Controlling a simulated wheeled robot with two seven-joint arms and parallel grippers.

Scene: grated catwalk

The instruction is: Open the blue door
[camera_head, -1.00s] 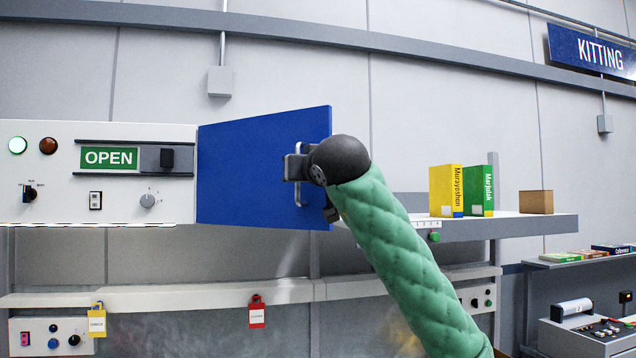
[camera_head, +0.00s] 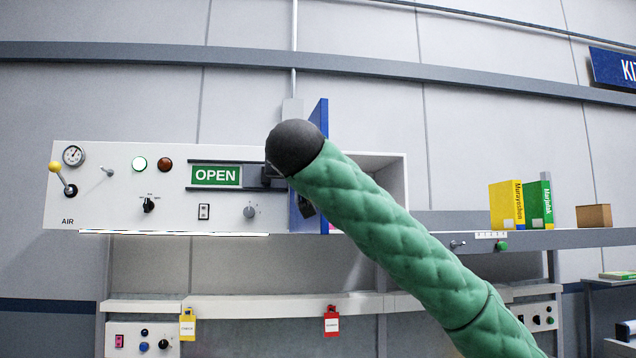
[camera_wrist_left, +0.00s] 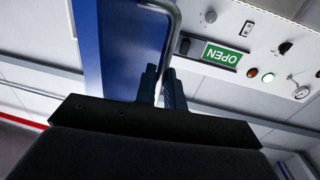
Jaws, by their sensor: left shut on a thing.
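The blue door (camera_head: 318,120) stands swung out from the white panel, seen nearly edge-on in the head view. An open compartment (camera_head: 385,172) shows to its right. In the left wrist view the door (camera_wrist_left: 88,45) is at the left, with its grey bar handle (camera_wrist_left: 172,18) in front. My left gripper (camera_wrist_left: 160,75) is shut on this handle.
The white panel holds a green OPEN sign (camera_head: 216,175) with a slider, and a yellow-knobbed lever (camera_head: 55,168). To the right, a yellow box (camera_head: 506,205), a green box (camera_head: 538,204) and a brown box (camera_head: 593,215) stand on a shelf. A red tag (camera_head: 331,321) hangs below.

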